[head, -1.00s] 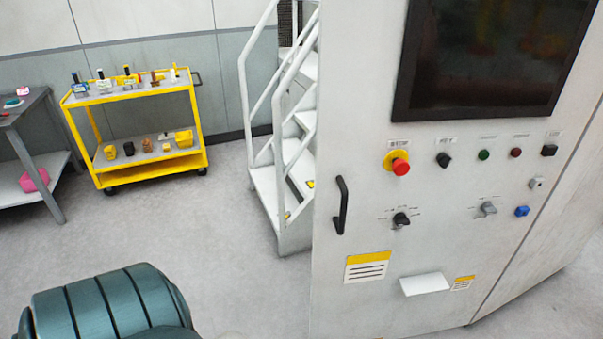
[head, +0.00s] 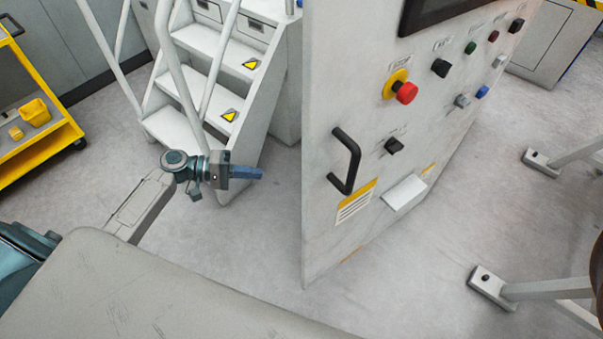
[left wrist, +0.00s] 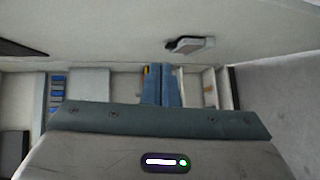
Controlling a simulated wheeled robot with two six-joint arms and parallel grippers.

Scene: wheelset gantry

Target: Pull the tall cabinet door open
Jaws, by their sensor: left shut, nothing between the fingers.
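The tall cabinet door (head: 330,230) is a pale grey panel in the middle of the head view, seen at a slant. Its black bar handle (head: 347,160) is near the left edge. My left gripper (head: 260,173) is left of that edge, with blue fingers pointing right; it is shut, empty and apart from the handle. In the left wrist view the shut fingers (left wrist: 160,85) point at a pale surface with a small grey fitting that I cannot identify. My right gripper is not in view. Whether the door is ajar is unclear.
The panel carries a red stop button (head: 406,93), several knobs and a small ledge (head: 404,192). White steps (head: 215,50) with rails stand behind my left gripper. A yellow cart (head: 40,145) is far left. Metal stand feet (head: 492,288) are at right. Floor before the door is clear.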

